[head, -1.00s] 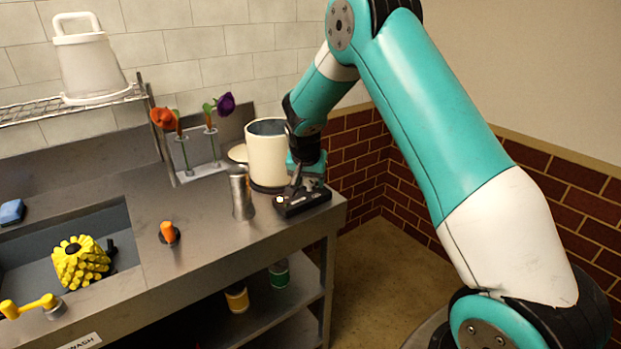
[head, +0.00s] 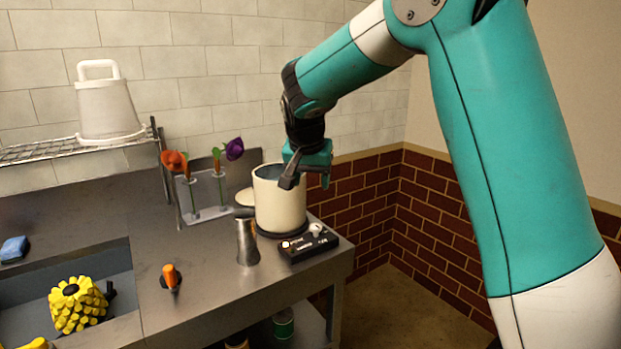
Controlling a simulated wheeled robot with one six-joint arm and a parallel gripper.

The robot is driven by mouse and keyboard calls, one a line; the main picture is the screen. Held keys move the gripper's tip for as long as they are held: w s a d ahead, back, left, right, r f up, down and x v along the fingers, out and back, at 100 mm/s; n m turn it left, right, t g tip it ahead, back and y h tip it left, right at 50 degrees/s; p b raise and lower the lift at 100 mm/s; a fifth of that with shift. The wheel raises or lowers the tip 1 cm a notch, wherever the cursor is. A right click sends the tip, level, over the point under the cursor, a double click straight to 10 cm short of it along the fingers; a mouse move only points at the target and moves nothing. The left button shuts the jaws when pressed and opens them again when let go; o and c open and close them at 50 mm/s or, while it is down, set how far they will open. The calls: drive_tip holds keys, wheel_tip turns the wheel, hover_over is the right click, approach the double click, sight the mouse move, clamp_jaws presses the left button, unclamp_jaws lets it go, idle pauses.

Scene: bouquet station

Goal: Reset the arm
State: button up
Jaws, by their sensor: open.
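My gripper (head: 304,184) is open and empty. It hangs at the right side of the cream pot (head: 280,205), near its rim in the picture, above the black control box (head: 309,244). I cannot tell whether it touches the pot. My arm bends down to it from the upper right. The control box sits at the front right of the counter and shows a lit spot and a pale knob on top.
A metal cup (head: 247,243) stands left of the control box. A rack (head: 205,195) holds an orange and a purple flower. An orange-handled tool (head: 170,277) and a sink with a yellow brush (head: 77,304) lie further left. A white bucket (head: 106,108) stands on a wire shelf.

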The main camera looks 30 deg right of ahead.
drive_tip(key=shift+s+a+r, duration=0.1)
drive_tip(key=shift+r, duration=0.15)
idle(0.3)
